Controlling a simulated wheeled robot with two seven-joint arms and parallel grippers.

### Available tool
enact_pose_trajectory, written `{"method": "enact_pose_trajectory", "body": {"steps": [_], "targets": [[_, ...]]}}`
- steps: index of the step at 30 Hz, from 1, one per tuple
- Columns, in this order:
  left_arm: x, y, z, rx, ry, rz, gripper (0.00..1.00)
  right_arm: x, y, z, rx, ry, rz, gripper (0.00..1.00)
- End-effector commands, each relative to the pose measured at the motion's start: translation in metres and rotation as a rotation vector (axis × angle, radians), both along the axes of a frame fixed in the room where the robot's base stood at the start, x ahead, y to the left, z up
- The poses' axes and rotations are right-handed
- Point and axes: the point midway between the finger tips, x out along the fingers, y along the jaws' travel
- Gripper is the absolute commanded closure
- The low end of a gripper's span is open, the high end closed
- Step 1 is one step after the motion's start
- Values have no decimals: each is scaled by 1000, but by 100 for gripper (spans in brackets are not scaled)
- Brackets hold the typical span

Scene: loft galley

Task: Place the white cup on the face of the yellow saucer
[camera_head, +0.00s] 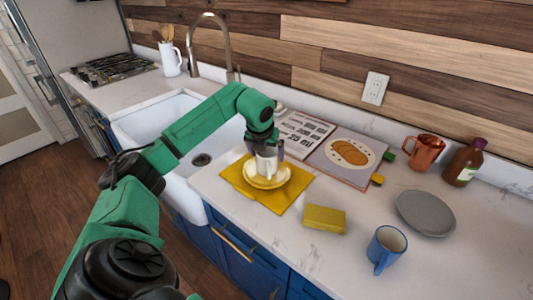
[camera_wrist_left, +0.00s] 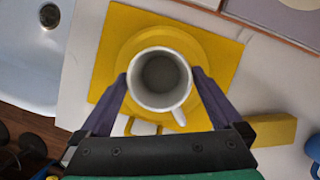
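The white cup (camera_head: 267,165) is upright between the fingers of my left gripper (camera_head: 265,150), over the yellow saucer (camera_head: 284,178). The left wrist view looks into the cup (camera_wrist_left: 159,82), which appears empty; its handle points to the lower right. The fingers of my left gripper (camera_wrist_left: 160,84) lie against opposite sides of the cup. The yellow saucer (camera_wrist_left: 215,62) shows around the cup. Whether the cup's base touches the saucer is hidden. My right gripper is not in view.
The saucer is on a yellow mat (camera_head: 291,195). A yellow block (camera_head: 324,218), blue mug (camera_head: 386,249), grey plate (camera_head: 425,212), copper pitcher (camera_head: 424,152) and brown bottle (camera_head: 464,163) stand to the right. An open book (camera_head: 340,160) lies behind; a sink (camera_head: 168,115) is left.

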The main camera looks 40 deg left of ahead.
Motion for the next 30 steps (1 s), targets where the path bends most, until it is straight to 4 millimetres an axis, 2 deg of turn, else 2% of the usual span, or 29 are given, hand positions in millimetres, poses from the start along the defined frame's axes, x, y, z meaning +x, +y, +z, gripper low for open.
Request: {"method": "enact_pose_trajectory", "body": {"steps": [4,7,15,18,22,30], "targets": [[-1,-1,4,0,-1,0,0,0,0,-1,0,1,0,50],[-6,-3,18,1,-3,-1,0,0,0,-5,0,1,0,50],[-31,-14,86,1,-6,-1,0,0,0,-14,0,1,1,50],[-37,-17,104,0,-4,-1,0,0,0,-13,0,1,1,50],[-42,-19,112,0,0,-1,0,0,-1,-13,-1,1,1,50],[-42,-19,112,0,1,0,0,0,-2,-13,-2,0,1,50]]}}
